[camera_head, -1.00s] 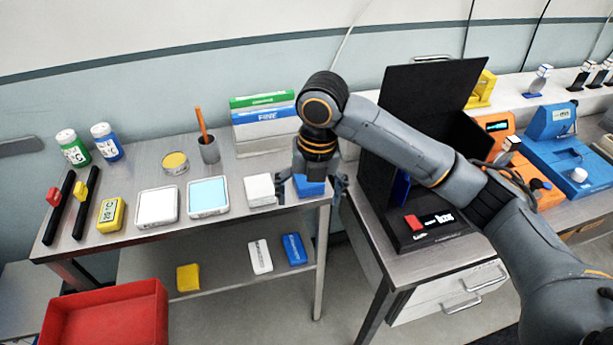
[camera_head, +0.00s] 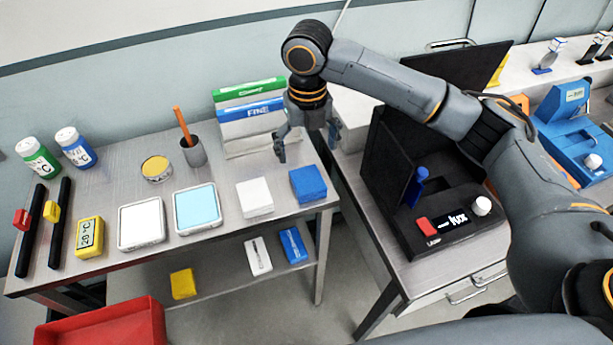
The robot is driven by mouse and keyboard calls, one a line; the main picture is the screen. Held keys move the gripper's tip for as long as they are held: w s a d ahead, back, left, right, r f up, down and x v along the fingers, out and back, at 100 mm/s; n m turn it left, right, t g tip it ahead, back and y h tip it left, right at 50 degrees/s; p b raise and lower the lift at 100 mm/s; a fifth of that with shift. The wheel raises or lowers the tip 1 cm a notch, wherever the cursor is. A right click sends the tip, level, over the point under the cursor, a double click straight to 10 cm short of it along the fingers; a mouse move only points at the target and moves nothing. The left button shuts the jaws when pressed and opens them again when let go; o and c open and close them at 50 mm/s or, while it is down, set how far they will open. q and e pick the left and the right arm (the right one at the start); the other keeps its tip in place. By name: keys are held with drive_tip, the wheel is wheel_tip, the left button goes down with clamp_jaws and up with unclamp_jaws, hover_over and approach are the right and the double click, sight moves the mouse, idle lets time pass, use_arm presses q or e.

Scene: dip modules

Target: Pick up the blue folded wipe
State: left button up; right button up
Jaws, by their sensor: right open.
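The blue folded wipe (camera_head: 308,184) lies on the table top near its right front corner, fully in sight. A white folded wipe (camera_head: 255,197) lies just to its left. My right gripper (camera_head: 308,150) is open and empty, with its fingers pointing down. In the picture it is above and behind the blue wipe, and it looks apart from it. My left gripper is not in view.
The table (camera_head: 105,212) also holds a cyan-topped tray (camera_head: 196,208), a white-topped tray (camera_head: 141,224), a pen cup (camera_head: 193,153) and upright boxes (camera_head: 252,130). A black device (camera_head: 435,225) stands on the bench to the right. A red bin (camera_head: 100,325) is at the front left.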

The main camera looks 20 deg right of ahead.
sight(307, 178)
wheel_tip(307, 178, down, 3)
drive_tip(key=shift+f, duration=0.2)
drive_tip(key=shift+w+f+p, duration=0.1)
drive_tip(key=shift+f+p, duration=0.15)
drive_tip(key=shift+p, duration=0.05)
wheel_tip(307, 178, down, 4)
drive_tip(key=shift+d+f+p, duration=0.1)
drive_tip(key=shift+p, duration=0.75)
drive_tip(key=shift+f, duration=0.35)
drive_tip(key=shift+c, duration=0.9)
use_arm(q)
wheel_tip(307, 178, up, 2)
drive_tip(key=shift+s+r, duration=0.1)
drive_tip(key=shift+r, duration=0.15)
use_arm(e)
drive_tip(key=c, duration=0.8)
